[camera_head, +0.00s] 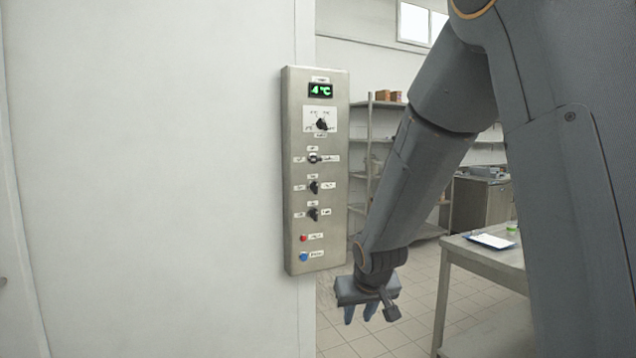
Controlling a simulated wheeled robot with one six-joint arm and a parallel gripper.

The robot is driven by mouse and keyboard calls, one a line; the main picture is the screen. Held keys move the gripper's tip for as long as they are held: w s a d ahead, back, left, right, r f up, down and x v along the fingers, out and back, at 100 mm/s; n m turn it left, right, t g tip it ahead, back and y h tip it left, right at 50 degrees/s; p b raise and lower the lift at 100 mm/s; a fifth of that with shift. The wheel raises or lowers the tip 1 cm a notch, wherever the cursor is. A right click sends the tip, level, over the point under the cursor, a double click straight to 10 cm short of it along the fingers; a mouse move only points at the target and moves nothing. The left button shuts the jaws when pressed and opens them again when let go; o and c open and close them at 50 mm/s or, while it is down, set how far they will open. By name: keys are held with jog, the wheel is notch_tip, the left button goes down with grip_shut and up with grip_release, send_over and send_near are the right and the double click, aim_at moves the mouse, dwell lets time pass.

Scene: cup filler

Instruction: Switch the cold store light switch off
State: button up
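A tall metal control panel (293,190) is on the white wall, left of my arm. It has a green display (321,90) reading 4°C and a dial (322,124). Below are three black rotary switches: an upper one (314,158) with its knob lying sideways, a middle one (314,187) and a lower one (313,214), both with knobs nearly upright. Their labels are too small to read, so I cannot tell which is the light switch. My gripper (360,313) hangs low, right of the panel's bottom, fingers pointing down with a small gap, empty and touching nothing.
A red button (304,238) and a blue button (304,257) are at the panel's bottom. A table (490,256) with a clipboard (491,241) stands at the right, partly behind my arm. Shelves (385,150) stand farther back. The space before the panel is clear.

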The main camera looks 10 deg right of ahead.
jog(key=w+d+r+n+t+y+p, duration=0.1)
jog(key=w+r+t+p, duration=0.15)
jog(key=w+r, duration=0.65)
jog(key=w+r+t+y+p, duration=0.1)
jog(key=w+r+t, duration=0.3)
jog(key=w, duration=0.8)
jog(key=n+t+y+p, duration=0.2)
jog(key=t+y, duration=0.1)
jog(key=t, duration=0.2)
send_near(317, 187)
jog(key=w, duration=0.1)
jog(key=shift+g, duration=0.25)
jog(key=shift+r+p+x, duration=0.15)
jog(key=shift+p+x, duration=0.5)
jog(key=shift+x, duration=1.35)
jog(key=shift+r+p+x, duration=0.1)
jog(key=shift+p+x, duration=0.5)
jog(key=shift+x, duration=1.4)
grip_shut()
